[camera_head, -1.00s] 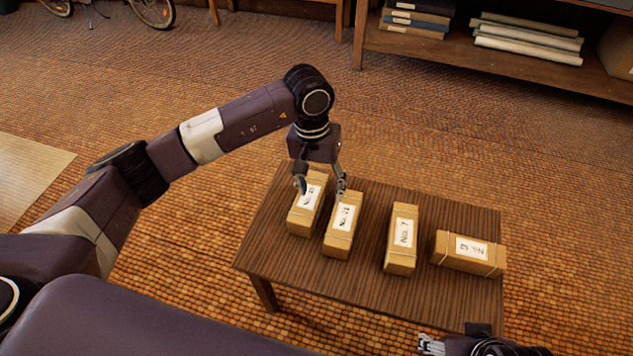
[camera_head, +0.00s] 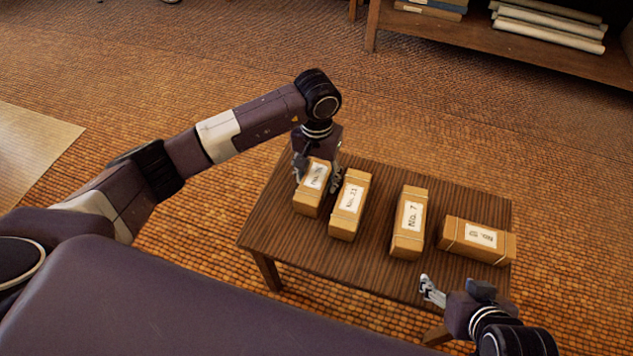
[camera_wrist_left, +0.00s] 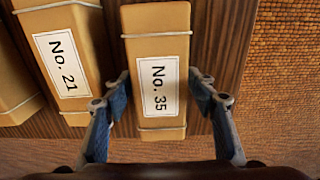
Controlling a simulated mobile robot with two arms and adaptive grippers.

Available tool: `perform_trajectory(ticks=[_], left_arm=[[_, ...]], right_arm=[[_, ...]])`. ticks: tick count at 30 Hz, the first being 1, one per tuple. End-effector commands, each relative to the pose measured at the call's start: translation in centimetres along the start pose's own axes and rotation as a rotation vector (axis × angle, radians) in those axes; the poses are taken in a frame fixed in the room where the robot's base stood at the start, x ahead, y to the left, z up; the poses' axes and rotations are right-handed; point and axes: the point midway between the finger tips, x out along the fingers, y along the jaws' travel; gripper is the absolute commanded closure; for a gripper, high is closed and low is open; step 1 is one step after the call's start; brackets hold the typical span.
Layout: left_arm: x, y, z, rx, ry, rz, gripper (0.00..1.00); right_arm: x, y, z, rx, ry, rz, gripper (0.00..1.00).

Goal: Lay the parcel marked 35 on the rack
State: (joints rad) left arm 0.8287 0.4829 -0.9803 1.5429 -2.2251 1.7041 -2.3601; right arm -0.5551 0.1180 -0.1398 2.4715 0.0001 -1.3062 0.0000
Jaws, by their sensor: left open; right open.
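The parcel marked No. 35 (camera_head: 307,204) is a tan box with a white label and string, lying leftmost on the dark wooden table (camera_head: 365,265). My left gripper (camera_head: 318,178) is open at its far end. In the left wrist view, the fingers stand on either side of the No. 35 parcel (camera_wrist_left: 157,20), with a visible gap at the right finger; contact at the left finger is unclear. My right gripper (camera_head: 455,287) is open and empty near the table's front right edge. I cannot tell which thing is the rack.
Parcels No. 21 (camera_head: 345,222) and No. 7 (camera_head: 407,243) lie to the right of No. 35, No. 21 close beside it. A fourth parcel (camera_head: 477,253) lies crosswise at the right. A wooden shelf (camera_head: 480,40) with books and paper rolls stands at the back.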

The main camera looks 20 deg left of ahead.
Motion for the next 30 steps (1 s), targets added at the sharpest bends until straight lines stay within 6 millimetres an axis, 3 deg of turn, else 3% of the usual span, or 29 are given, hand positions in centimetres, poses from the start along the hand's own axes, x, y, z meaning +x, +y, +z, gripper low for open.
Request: perform_trajectory(ticks=[5,19,30], left_arm=[[-0.02,0.01,0.00,0.000,0.000,0.000,0.49],[-0.13,0.03,-0.04,0.000,0.001,0.001,1.00],[-0.92,0.04,-0.07,0.000,0.002,0.002,1.00]], right_arm=[[-0.01,-0.01,0.00,0.000,-0.001,0.000,0.40],[-0.04,0.01,-0.01,0.000,-0.001,0.000,0.40],[-0.22,0.03,0.48,0.000,-0.024,0.001,0.40]])
